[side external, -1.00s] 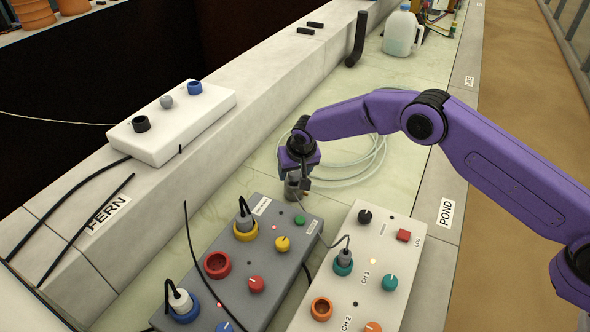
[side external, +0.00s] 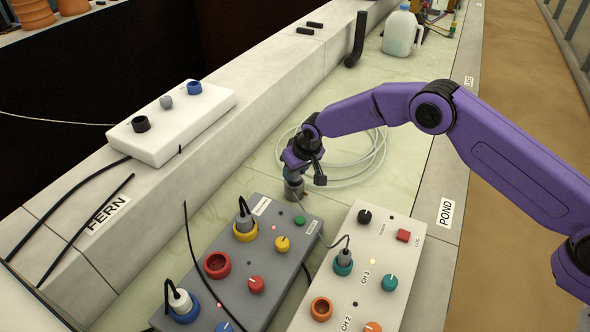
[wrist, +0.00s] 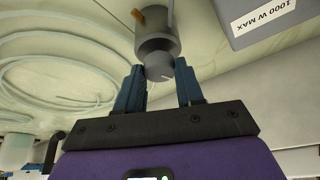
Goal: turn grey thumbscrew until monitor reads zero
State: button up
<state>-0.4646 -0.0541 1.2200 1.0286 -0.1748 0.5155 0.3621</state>
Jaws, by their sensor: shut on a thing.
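A grey cylindrical fitting (wrist: 155,38) with a small grey thumbscrew (wrist: 159,68) at its near end shows in the wrist view. The thumbscrew has a pale line on its face. My gripper (wrist: 160,82) has its two blue fingers on either side of the thumbscrew, shut on it. In the side view my gripper (side external: 290,172) points down onto the grey fitting (side external: 294,190), just behind the grey box; the thumbscrew is hidden there by the fingers. No monitor with a readable value can be made out.
A grey control box (side external: 238,262) and a white control box (side external: 385,228) with knobs and cables stand close in front. A coil of clear tube (side external: 362,168) lies behind the gripper. A white box (side external: 170,122) sits on the left ledge. A jug (side external: 402,32) stands far back.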

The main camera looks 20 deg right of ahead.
jog(key=n+y, duration=0.1)
jog(key=n, duration=0.1)
jog(key=n+g, duration=0.1)
jog(key=n, duration=0.2)
jog(key=shift+w+d+y, duration=0.1)
jog(key=shift+d+y, duration=0.05)
jog(key=shift+y, duration=0.25)
jog(key=shift+n, duration=0.3)
jog(key=o, duration=1)
jog(key=shift+o, duration=0.2)
jog(key=shift+r, duration=0.1)
jog(key=v, duration=1.7)
jog(key=shift+d, duration=0.2)
